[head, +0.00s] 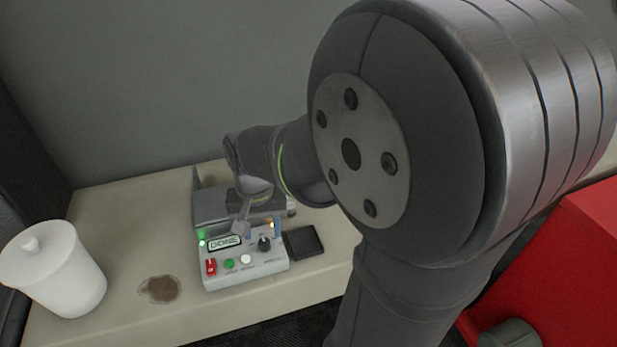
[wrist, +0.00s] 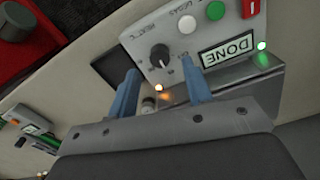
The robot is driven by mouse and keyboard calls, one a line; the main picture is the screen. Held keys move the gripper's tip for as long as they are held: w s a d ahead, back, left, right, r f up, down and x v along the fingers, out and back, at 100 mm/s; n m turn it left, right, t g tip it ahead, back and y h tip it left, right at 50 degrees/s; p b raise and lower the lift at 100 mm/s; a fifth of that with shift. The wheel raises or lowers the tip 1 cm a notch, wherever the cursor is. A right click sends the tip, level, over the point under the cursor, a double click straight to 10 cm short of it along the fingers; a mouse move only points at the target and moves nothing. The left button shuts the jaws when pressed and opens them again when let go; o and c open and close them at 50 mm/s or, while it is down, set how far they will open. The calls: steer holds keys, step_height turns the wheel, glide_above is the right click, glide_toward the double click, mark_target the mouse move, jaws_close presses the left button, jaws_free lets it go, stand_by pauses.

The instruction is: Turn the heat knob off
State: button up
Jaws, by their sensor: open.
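The heat knob (head: 264,244) is a black dial at the right of a light grey control box (head: 245,282). In the wrist view the knob (wrist: 160,56) sits on the panel beside a HEAT label, with a pale mark on it; its exact setting is not clear. A display (head: 225,242) reads DONE. An orange light (wrist: 158,88) and a green light (wrist: 261,45) are lit. My gripper (wrist: 160,72) is open, its blue fingers apart on either side of the knob's line, tips just short of or near it. Contact cannot be told.
The box also has a red switch (head: 211,267), a green button (head: 229,264) and a white button (head: 246,260). A black pad (head: 303,242) lies right of it. A white lidded jar (head: 52,270) stands left, near a brown stain (head: 160,289). A red object (head: 575,265) is at right.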

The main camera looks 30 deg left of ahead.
mark_target(264, 241)
steer(key=shift+f, duration=1.9)
steer(key=c, duration=1)
steer(key=n, duration=0.4)
steer(key=shift+n, duration=2.5)
